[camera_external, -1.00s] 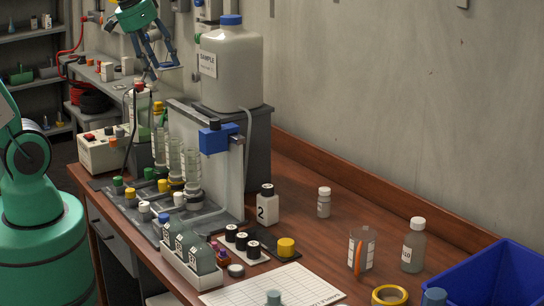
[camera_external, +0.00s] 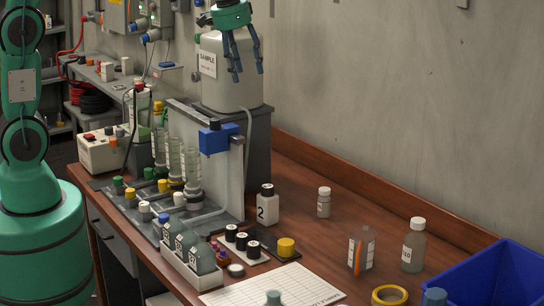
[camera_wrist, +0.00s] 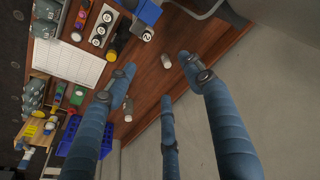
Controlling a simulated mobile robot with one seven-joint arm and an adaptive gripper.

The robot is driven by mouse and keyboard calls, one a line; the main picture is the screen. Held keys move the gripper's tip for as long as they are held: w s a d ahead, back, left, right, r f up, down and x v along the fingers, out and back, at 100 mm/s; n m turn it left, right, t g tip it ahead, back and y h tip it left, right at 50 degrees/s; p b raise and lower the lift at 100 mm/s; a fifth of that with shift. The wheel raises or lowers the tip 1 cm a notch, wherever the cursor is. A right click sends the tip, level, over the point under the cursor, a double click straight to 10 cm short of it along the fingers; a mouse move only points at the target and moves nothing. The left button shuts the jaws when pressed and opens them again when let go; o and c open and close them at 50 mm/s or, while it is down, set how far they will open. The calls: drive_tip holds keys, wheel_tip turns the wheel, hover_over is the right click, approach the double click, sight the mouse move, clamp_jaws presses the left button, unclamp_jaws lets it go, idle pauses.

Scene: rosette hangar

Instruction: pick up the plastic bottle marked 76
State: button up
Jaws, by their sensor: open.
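Several grey bottles (camera_external: 182,242) with white number labels stand in a white tray on the bench. The numbers are too small for me to read surely, so I cannot tell which is marked 76. Some grey bottles also show at the upper left of the wrist view (camera_wrist: 44,20). My gripper (camera_external: 249,75) is open and empty. It hangs high in front of the large sample container, well above the bench and apart from the tray. In the wrist view its spread fingers (camera_wrist: 160,82) point down over the bench, with nothing between them.
A large sample container (camera_external: 228,72) and a rack with a blue clamp (camera_external: 214,139) stand behind the tray. A white bottle marked 2 (camera_external: 267,208), a small white bottle (camera_external: 324,203), a clear bottle (camera_external: 414,248) and a blue crate (camera_external: 497,270) stand rightward. A wall runs along the back.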

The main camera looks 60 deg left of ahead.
drive_tip(key=w+d+f+m+g+p, duration=0.15)
drive_tip(key=w+d+f, duration=0.35)
drive_tip(key=w+f, duration=0.75)
drive_tip(key=g+p, duration=0.1)
drive_tip(key=p, duration=0.2)
hover_over(325, 189)
drive_tip(key=shift+m, duration=0.25)
drive_tip(key=f, duration=1.5)
drive_tip(key=shift+s+a+f, duration=0.1)
drive_tip(key=shift+a+f, duration=0.1)
drive_tip(key=shift+f, duration=0.15)
drive_tip(key=shift+d+f, duration=0.1)
drive_tip(key=shift+f, duration=0.4)
drive_tip(key=shift+f, duration=0.15)
drive_tip(key=shift+f, duration=4.15)
drive_tip(key=shift+f+p, duration=0.45)
drive_tip(key=shift+f, duration=2.15)
